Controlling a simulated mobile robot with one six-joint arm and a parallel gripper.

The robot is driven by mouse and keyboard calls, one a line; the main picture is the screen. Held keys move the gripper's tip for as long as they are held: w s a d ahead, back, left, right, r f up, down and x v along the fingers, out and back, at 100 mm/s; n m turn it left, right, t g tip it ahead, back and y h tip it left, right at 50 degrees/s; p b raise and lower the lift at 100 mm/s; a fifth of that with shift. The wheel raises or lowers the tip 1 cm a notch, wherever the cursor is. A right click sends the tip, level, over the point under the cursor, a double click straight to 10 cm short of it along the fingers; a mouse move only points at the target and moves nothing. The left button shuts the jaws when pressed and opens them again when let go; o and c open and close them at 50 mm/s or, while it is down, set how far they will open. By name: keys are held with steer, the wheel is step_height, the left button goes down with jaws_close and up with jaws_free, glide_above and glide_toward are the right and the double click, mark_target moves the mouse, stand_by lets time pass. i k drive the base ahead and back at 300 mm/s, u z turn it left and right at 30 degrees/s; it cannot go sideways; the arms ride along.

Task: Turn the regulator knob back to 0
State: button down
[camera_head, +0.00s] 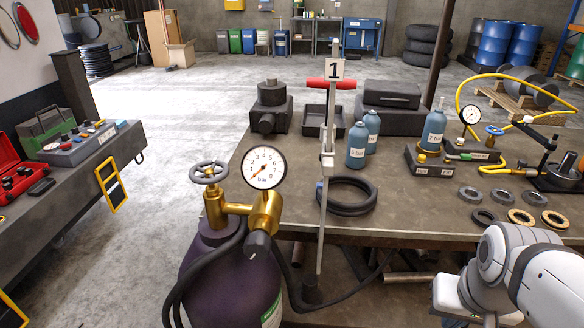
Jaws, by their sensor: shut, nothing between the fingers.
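A brass regulator (266,212) sits on top of a purple gas cylinder (228,272) in front of the bench. Its dark knob (258,243) faces toward the camera at the lower front of the brass body. A round white gauge (265,167) marked in bar stands above it, and its needle seems to point to the lower left; the exact reading is too small to tell. A grey handwheel (209,172) tops the cylinder valve to the left. My white arm reaches in at the lower right, well apart from the regulator. My gripper's fingers are out of sight.
A black hose loops around the cylinder. A tall metal stand with a red handle (331,84) rises just right of the regulator. The bench (400,215) holds blue bottles (357,146), rings and a second gauge (471,114).

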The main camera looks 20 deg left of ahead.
mark_target(257, 246)
steer(key=u, duration=0.4)
steer(key=k, duration=0.25)
steer(key=u, duration=3.7)
steer(key=k, duration=1.25)
steer(key=z, duration=1.85)
steer(key=i, duration=1)
steer(key=u, duration=0.15)
